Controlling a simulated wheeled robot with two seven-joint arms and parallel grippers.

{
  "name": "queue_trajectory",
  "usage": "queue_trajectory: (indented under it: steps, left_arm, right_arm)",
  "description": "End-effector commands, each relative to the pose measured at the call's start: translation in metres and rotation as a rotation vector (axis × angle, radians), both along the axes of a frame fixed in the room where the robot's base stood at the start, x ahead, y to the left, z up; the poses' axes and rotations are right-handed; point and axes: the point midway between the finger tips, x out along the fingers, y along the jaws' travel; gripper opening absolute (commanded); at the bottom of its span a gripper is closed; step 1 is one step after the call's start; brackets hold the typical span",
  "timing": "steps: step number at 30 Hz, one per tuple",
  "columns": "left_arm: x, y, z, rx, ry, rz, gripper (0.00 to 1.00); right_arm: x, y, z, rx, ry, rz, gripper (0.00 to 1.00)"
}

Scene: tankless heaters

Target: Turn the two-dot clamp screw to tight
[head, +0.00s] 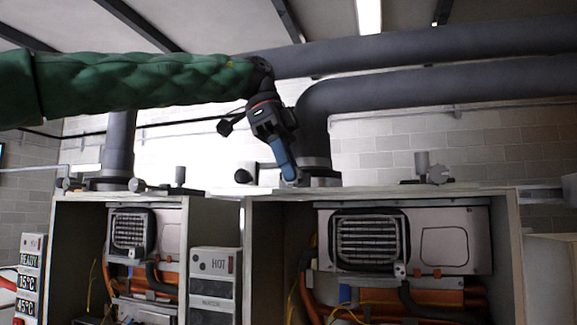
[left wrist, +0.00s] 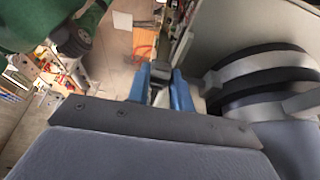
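My left gripper (head: 288,172) points down at the foot of the large grey duct above the right heater cabinet. In the left wrist view its two blue fingers (left wrist: 161,88) stand apart, with a small grey piece between them. This piece may be part of a clamp screw; I cannot tell whether the fingers touch it. A ribbed round clamp band (left wrist: 265,75) lies just right of the fingers. Other knob-like screws stand on the cabinet tops, at the right (head: 437,174) and left (head: 137,185). No dot marks can be made out. My right gripper is not in view.
The right cabinet (head: 505,250) and left cabinet (head: 200,215) stand open, with heaters and orange pipes inside. Large grey ducts (head: 440,90) run above and close to my left gripper.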

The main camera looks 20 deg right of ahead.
Motion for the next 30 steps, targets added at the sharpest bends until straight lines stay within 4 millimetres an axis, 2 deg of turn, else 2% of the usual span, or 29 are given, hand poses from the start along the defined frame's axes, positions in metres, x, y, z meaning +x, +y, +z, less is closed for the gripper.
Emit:
queue_trajectory:
  steps: [1, 2, 3, 14, 20, 30]
  left_arm:
    - [0.001, 0.000, 0.000, -0.001, -0.001, 0.002, 0.06]
    - [0.001, 0.000, 0.000, -0.002, -0.001, 0.002, 0.01]
    - [0.001, 0.000, 0.000, -0.002, -0.001, 0.002, 0.00]
    - [0.000, -0.001, 0.001, 0.034, -0.026, 0.001, 0.00]
    - [-0.002, -0.004, 0.002, 0.127, -0.090, 0.001, 0.00]
    - [-0.006, -0.009, 0.002, 0.381, -0.263, 0.002, 0.00]
  right_arm:
    - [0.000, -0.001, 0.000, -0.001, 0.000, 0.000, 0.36]
    - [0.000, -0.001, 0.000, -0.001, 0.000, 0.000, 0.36]
    - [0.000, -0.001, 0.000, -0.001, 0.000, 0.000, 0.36]
    - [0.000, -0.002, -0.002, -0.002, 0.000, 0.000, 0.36]
    - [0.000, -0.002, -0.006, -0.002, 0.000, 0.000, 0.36]
    - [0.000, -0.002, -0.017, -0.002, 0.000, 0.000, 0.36]
